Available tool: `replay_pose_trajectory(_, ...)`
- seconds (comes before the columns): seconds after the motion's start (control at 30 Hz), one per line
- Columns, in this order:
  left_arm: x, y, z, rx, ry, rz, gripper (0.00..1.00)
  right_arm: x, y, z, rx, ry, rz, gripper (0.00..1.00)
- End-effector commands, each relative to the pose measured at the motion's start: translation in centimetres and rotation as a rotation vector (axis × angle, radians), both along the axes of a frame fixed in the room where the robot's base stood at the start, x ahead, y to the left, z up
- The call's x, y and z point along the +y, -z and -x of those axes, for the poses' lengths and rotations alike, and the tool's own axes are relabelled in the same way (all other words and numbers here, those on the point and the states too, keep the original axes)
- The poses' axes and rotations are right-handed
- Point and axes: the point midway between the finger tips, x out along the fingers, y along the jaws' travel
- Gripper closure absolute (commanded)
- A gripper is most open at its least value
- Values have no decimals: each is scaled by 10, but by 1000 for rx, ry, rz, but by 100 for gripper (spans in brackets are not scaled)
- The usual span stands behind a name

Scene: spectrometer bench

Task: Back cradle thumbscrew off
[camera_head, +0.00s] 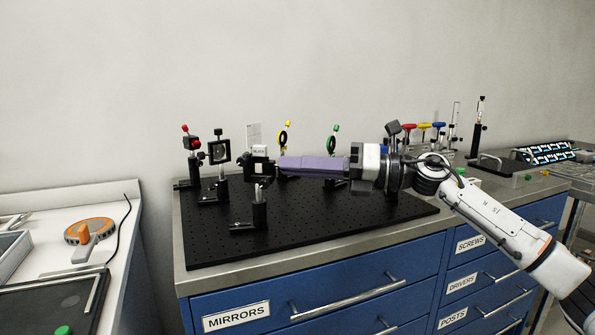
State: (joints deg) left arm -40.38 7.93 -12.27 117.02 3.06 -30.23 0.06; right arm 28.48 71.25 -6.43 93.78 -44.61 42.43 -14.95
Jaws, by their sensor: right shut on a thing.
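My right gripper (280,167) reaches in from the right, level above the black breadboard (335,215). Its long purple fingers are closed together, with their tips at a small black-and-white mount (257,166) over a black post holder (259,212). The small thing between the tips, apparently the thumbscrew, is hidden by the fingers and too small to make out. I cannot tell whether it is still threaded into the mount. My left gripper is not in view.
Post-mounted optics stand close by: a red-knobbed one (192,152), a square black frame (219,151), a yellow ring (283,137) and a green ring (331,144). Several coloured-handle drivers (423,127) stand behind my right wrist. The board's front right is clear.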

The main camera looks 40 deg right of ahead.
Motion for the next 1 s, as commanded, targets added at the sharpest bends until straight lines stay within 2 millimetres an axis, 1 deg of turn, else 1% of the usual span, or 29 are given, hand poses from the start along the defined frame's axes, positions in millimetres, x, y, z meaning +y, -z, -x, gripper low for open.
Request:
replay_pose_trajectory(0.47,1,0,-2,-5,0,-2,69,0,1,0,-7,-1,10,100)
replay_pose_trajectory(0.5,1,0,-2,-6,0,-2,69,0,1,0,-6,-1,9,81)
replay_pose_trajectory(0.57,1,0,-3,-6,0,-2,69,0,1,0,-6,-1,9,71)
replay_pose_trajectory(0.6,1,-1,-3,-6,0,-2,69,0,1,0,-6,-1,9,68)
replay_pose_trajectory(0.87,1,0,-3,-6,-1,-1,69,0,1,0,-7,-1,9,68)
replay_pose_trajectory(1.0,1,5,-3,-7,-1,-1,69,-5,3,5,-5,2,9,68)
